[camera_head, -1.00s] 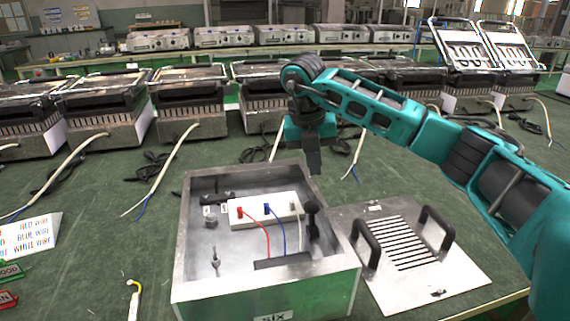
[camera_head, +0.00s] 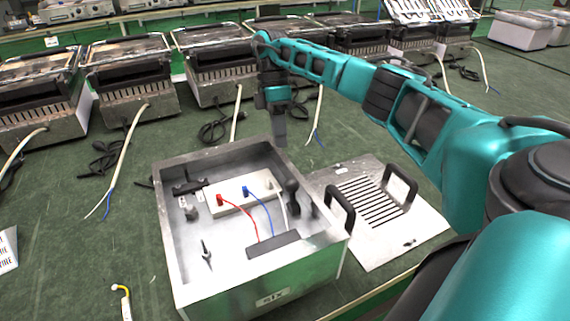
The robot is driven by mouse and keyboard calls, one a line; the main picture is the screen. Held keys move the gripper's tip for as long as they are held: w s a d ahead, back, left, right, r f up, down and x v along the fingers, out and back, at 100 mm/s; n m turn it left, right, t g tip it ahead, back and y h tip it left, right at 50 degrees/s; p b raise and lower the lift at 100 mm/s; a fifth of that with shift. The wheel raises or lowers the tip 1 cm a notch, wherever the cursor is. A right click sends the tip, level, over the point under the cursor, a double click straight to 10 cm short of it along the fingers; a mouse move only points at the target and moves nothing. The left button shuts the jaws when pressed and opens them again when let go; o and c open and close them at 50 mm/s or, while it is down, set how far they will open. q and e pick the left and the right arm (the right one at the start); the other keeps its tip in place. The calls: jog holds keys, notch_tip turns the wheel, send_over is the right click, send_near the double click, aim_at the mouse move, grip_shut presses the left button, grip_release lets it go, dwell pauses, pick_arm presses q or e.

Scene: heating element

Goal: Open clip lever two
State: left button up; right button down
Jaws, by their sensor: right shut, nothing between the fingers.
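An open metal box (camera_head: 163,235) marked "six" stands on the green table. Inside it is a white terminal block (camera_head: 230,208) with a red lever (camera_head: 220,200), a blue lever (camera_head: 246,191) and a pale lever (camera_head: 270,184) in a row. A red wire (camera_head: 246,222), a blue wire (camera_head: 264,212) and a white wire run from the block. Which lever is number two is not labelled in view. My right gripper (camera_head: 280,142) points down above the box's back right edge, apart from the block. It is shut and empty. My left gripper is not in view.
A slotted metal cover plate (camera_head: 345,235) with two black handles (camera_head: 400,186) lies right of the box. A black knob (camera_head: 292,190) stands inside the box near its right wall. Several grill units (camera_head: 130,85) with loose cables line the back.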

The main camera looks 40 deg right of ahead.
aim_at(293, 191)
jog(key=x, duration=0.5)
jog(key=shift+s+a+r, duration=0.1)
jog(key=shift+s, duration=0.1)
jog(key=shift+s+a, duration=0.25)
jog(key=shift+s, duration=0.25)
jog(key=shift+s+a, duration=0.3)
jog(key=shift+s, duration=0.2)
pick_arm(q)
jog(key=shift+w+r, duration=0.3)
pick_arm(e)
jog(key=shift+s+a+r, duration=0.1)
jog(key=shift+s+a, duration=0.25)
jog(key=shift+s, duration=0.15)
